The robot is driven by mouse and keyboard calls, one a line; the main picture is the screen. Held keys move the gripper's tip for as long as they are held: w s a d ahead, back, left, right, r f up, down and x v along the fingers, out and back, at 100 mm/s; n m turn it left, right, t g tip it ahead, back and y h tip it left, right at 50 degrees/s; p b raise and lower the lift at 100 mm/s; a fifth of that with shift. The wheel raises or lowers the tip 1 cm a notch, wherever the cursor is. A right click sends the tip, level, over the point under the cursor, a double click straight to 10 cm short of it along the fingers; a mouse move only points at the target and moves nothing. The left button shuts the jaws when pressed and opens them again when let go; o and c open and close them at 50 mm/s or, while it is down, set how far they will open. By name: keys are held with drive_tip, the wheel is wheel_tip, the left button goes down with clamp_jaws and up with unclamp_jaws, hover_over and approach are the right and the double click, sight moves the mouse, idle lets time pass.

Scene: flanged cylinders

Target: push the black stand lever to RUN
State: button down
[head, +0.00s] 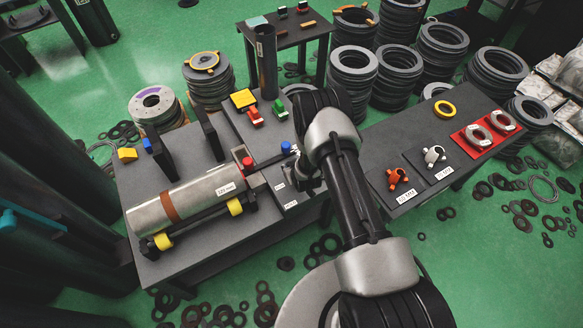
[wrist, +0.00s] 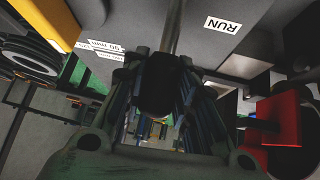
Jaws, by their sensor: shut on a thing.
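My gripper (wrist: 162,75) is shut on the black lever knob (wrist: 158,90), seen between its two fingers in the wrist view. A grey metal rod (wrist: 173,32) runs up from the knob across a grey plate. A white RUN label (wrist: 223,24) lies on that plate to the right of the rod; other white labels (wrist: 105,48) are on the left, upside down and hard to read. In the head view my gripper (head: 312,180) is at the right end of the bench (head: 215,250), partly hidden by my arm, and the lever is hidden there.
A steel cylinder (head: 200,198) with a brown band lies on the bench, with a red knob (head: 247,162) at its right end. A blue knob (head: 285,147) stands close to my gripper. A second table (head: 385,150) with flanged parts is at right. Stacked rings stand behind.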

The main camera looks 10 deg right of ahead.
drive_tip(key=c, duration=1.2)
unclamp_jaws()
drive_tip(key=shift+c, duration=0.2)
drive_tip(key=v, duration=1.2)
drive_tip(key=shift+w, duration=0.1)
